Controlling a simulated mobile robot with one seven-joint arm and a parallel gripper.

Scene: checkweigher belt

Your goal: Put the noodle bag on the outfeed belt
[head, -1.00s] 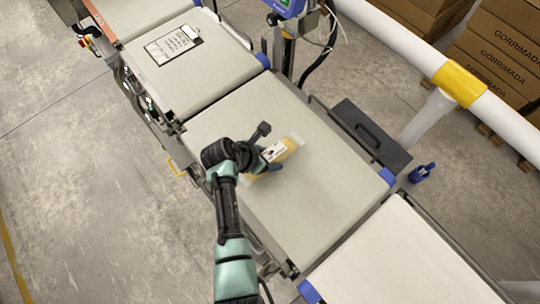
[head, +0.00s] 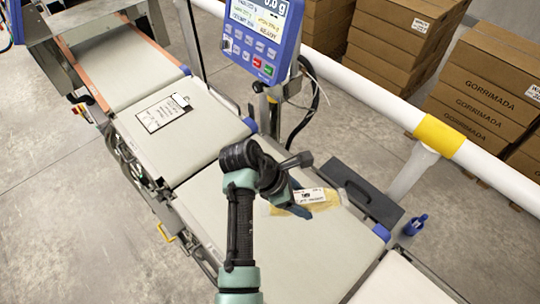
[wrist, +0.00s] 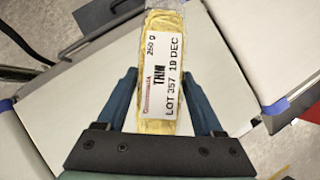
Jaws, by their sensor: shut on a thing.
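The noodle bag (head: 332,198) is a clear pack of yellow noodles with a white printed label. My gripper (head: 298,202) is shut on it, apparently above the wide grey belt (head: 300,255). In the wrist view the bag (wrist: 158,115) stands lengthwise between the two blue-grey fingers of my gripper (wrist: 160,90), its label facing the camera. The far end of the bag runs out of the top of that view. Which belt is the outfeed belt is not marked in these frames.
A grey section with a label sheet (head: 165,113) lies up-line, with an orange-edged belt (head: 120,65) beyond. The weighing display (head: 262,35) stands on a post. A black box (head: 362,195) and a white rail (head: 385,100) run along the right. A pale belt (head: 400,284) lies lower right.

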